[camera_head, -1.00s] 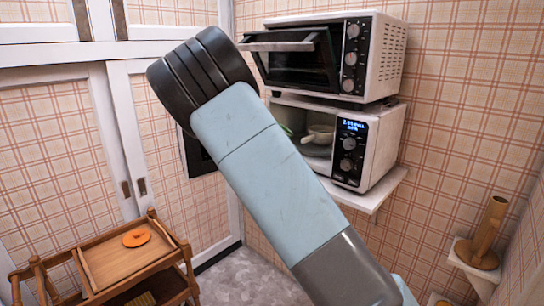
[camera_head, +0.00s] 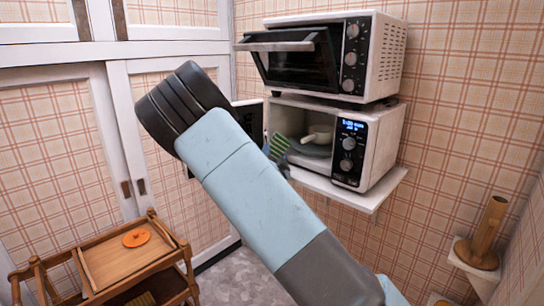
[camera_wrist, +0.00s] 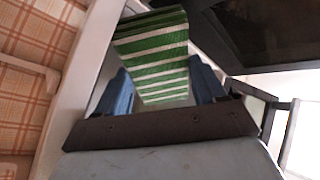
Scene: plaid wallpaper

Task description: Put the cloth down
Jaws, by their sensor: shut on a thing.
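A green-and-white striped cloth (camera_wrist: 155,62) hangs between the two blue fingers of my gripper (camera_wrist: 160,88) in the wrist view. The gripper is shut on it. In the head view a small part of the cloth (camera_head: 279,146) shows just past my arm, in front of the open lower microwave (camera_head: 350,150). The gripper (camera_head: 276,160) is mostly hidden behind my arm there. I cannot tell whether the cloth touches the microwave.
A white bowl or pot (camera_head: 318,135) sits inside the microwave, which stands on a white shelf (camera_head: 335,188). An oven (camera_head: 335,55) with its door ajar stands above. A wooden cart (camera_head: 110,265) holding an orange disc (camera_head: 137,238) is at lower left. A brown stand (camera_head: 485,235) is at right.

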